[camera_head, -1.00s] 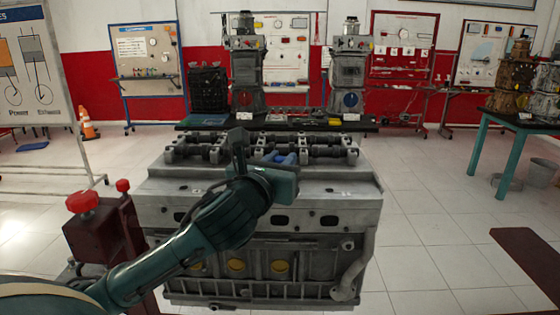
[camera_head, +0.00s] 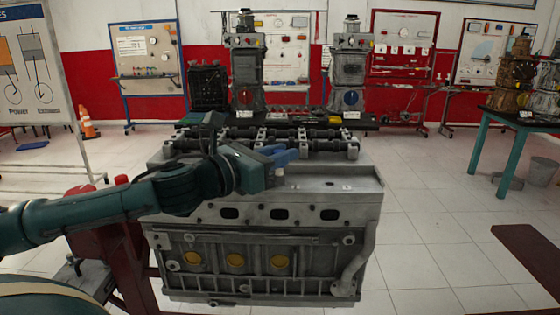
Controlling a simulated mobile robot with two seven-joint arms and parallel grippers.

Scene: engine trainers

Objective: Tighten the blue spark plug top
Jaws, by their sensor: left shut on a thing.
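My left gripper (camera_head: 286,157) reaches in from the left over the top of the grey engine block (camera_head: 330,185). It is shut on the blue spark plug top (camera_head: 280,153), a small blue shape at its tip. The gripper hides part of this shape, so its exact outline is hard to tell. A small pale stub shows just below the blue, at the deck of the block; I cannot tell how well the two are seated together. My right gripper is not in view.
A row of camshaft parts (camera_head: 325,143) lies along the back of the block. A dark red stand (camera_head: 115,240) with red knobs is at the left. Behind is a dark bench with two engine models (camera_head: 247,70).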

